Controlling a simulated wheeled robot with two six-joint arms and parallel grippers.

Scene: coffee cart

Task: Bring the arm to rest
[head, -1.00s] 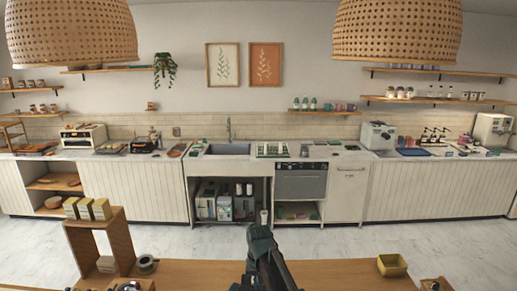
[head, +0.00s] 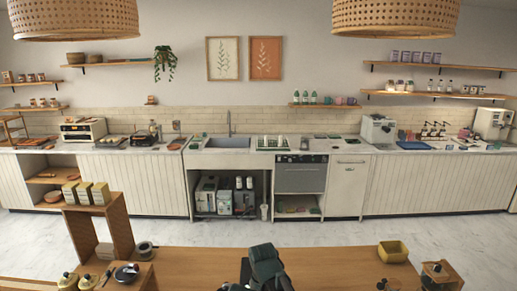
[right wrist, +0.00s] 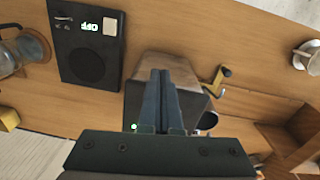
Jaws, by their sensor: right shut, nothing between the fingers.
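My right gripper (right wrist: 160,78) shows in the right wrist view with its two dark fingers together and nothing between them. It is above the wooden counter, with a brown box-like thing (right wrist: 195,75) behind the fingertips. I cannot tell the gap between them. In the head view, a dark arm end, which I take to be my right arm (head: 266,264), is at the bottom middle, over the near wooden counter (head: 330,268). Its fingers cannot be made out there. My left gripper is not in view.
In the right wrist view, a black scale (right wrist: 88,42) lies left of the fingers, with a glass vessel (right wrist: 22,52) beyond it. A brass crank (right wrist: 218,80) is close on the right. In the head view, a wooden shelf unit (head: 118,232) stands left and a yellow bin (head: 393,251) right.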

